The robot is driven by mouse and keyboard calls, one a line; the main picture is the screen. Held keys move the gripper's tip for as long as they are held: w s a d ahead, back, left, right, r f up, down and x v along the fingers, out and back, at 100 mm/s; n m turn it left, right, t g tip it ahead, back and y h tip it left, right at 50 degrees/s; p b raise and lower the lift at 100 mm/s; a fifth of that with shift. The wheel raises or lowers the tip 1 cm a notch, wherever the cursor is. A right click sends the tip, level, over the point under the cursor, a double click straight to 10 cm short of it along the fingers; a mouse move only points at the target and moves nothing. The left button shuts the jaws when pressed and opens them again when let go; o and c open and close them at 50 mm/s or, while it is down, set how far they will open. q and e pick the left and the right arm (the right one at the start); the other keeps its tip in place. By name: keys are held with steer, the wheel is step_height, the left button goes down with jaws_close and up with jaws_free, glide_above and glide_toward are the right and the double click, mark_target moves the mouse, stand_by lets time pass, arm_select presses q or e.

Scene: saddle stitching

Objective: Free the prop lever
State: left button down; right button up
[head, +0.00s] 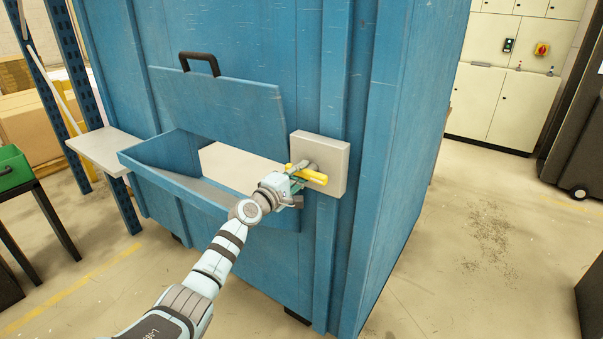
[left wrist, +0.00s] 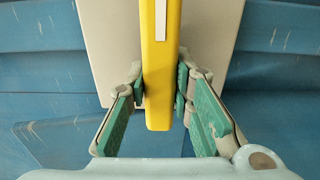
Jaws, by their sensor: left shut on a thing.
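The yellow prop lever (head: 312,176) sits on a pale square plate (head: 335,150) on the front of the blue cabinet, to the right of its opening. My left gripper (head: 297,178) is at the lever, with its arm coming up from below. In the left wrist view the lever (left wrist: 160,60) runs down from the top edge and ends between the green finger pads of my left gripper (left wrist: 160,95). The gripper is shut on it. The lever's pivot is partly hidden by the gripper. My right gripper is in neither view.
The blue cabinet (head: 345,230) has a flap (head: 220,105) with a dark handle (head: 200,62) above an open chute (head: 150,165). A pale shelf (head: 103,148) sticks out at left. A green bin (head: 12,167) stands on a dark table.

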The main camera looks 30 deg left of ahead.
arm_select(q)
steer(key=c, duration=1.4)
jaws_free()
steer(key=shift+s, duration=0.15)
steer(key=s, duration=1.1)
steer(key=shift+s+a, duration=0.25)
steer(key=shift+s, duration=0.15)
